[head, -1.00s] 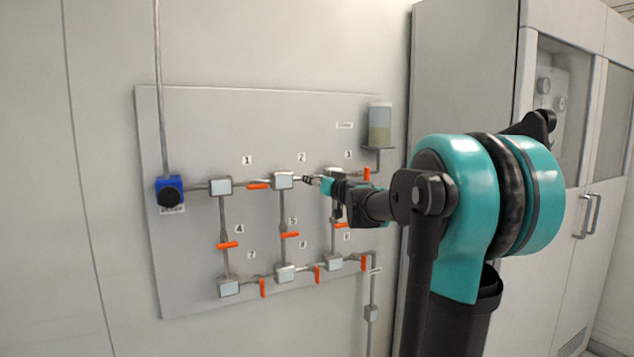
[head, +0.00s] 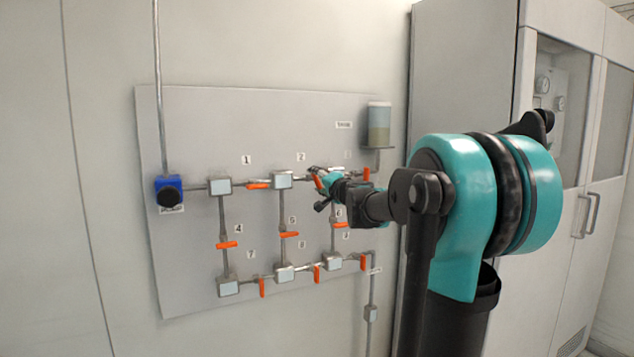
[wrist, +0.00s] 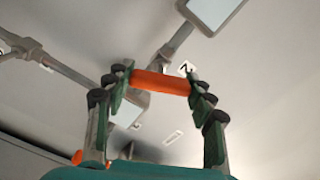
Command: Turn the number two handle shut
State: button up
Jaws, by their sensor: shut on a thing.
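The number two handle is a short orange bar (head: 318,183) on the top pipe, below the "2" label (head: 300,157). In the head view it shows steeply tilted across the pipe, partly covered by my gripper (head: 325,182). In the wrist view the orange handle (wrist: 165,84) spans between the two dark fingertips. My gripper (wrist: 160,79) is shut on it, with a fingertip at each end. The pipe runs behind the handle.
Other orange handles sit close by: number one (head: 258,186) to the left, number three (head: 367,175) to the right, number five (head: 289,234) below.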

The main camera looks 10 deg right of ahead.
jog(key=m, duration=0.4)
jog(key=shift+m, duration=0.4)
jog(key=shift+f, duration=0.1)
dwell(0.3)
jog(key=o, duration=1.2)
jog(key=v, duration=1.2)
